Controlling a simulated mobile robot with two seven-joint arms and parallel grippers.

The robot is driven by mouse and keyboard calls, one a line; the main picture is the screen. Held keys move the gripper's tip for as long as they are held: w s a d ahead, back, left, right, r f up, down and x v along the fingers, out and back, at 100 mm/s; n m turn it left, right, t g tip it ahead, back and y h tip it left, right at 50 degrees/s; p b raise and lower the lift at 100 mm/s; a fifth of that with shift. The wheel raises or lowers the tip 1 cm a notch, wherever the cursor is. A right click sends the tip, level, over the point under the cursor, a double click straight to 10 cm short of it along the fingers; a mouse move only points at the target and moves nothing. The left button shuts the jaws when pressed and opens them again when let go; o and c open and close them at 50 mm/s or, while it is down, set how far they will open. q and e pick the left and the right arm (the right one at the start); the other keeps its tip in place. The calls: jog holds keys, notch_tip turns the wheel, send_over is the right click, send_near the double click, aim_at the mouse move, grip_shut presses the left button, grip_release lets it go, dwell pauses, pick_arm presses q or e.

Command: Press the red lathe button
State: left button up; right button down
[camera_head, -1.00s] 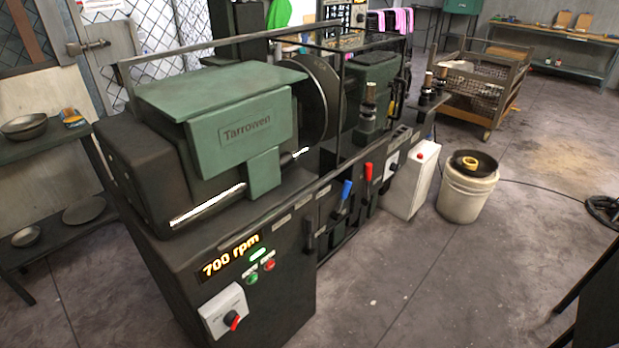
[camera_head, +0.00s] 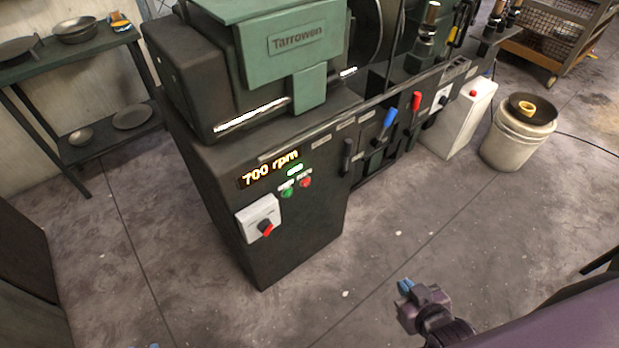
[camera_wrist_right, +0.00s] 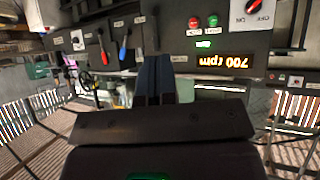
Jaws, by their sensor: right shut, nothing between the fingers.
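The red lathe button (camera_head: 306,182) is on the dark front panel of the lathe, right of the green button (camera_head: 287,193) and below the lit 700 rpm display (camera_head: 270,170). In the right wrist view, which is upside down, the red button (camera_wrist_right: 194,22) shows beyond the fingers. My right gripper (camera_head: 405,287) is low in front of the lathe, well apart from the panel. Its blue fingers (camera_wrist_right: 154,80) are shut with nothing between them. A tiny sliver at the bottom edge of the head view may be my left gripper; its jaws cannot be made out.
A white switch box with a red knob (camera_head: 259,219) sits below the buttons. Blue (camera_head: 386,125) and red levers (camera_head: 415,102) stick out farther right. A white bucket (camera_head: 518,135) stands on the floor at right. The floor before the lathe is clear.

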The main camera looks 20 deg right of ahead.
pick_arm(q)
jog(key=shift+w, duration=0.1)
pick_arm(e)
jog(key=shift+w+d, duration=0.1)
dwell(0.4)
